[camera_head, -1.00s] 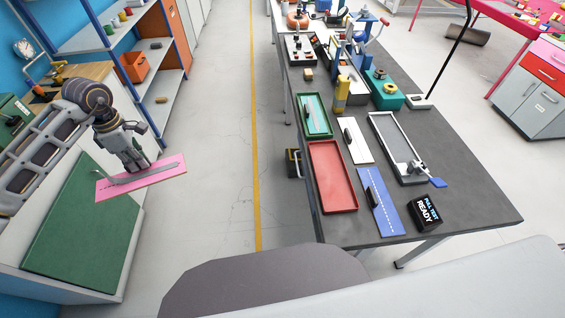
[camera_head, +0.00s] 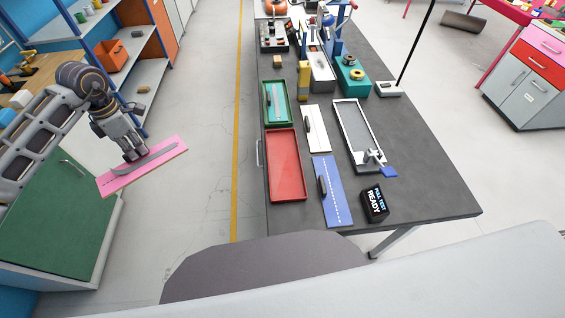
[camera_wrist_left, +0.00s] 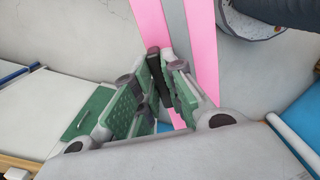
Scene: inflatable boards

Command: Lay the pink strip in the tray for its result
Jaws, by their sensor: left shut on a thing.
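A pink strip (camera_head: 143,167) with a grey band along it hangs in the air at the left, over the floor beside the green-topped cabinet. My left gripper (camera_head: 135,157) is shut on it from above. In the left wrist view the pink strip (camera_wrist_left: 200,40) runs past the fingers, and my left gripper (camera_wrist_left: 168,85) closes on a dark upright piece at the strip. On the dark table are an empty red tray (camera_head: 299,195), a green tray (camera_head: 266,117) holding a strip, and a long grey tray (camera_head: 375,133) with a clamp at its near end. My right gripper is not in view.
A white board (camera_head: 315,140) and a blue board (camera_head: 329,205), each with a dark handle, lie beside the trays. A black box (camera_head: 374,204) reads "PULL TEST READY". Tools and machines crowd the table's far end. The green-topped cabinet (camera_head: 55,220) stands left; open floor separates it from the table.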

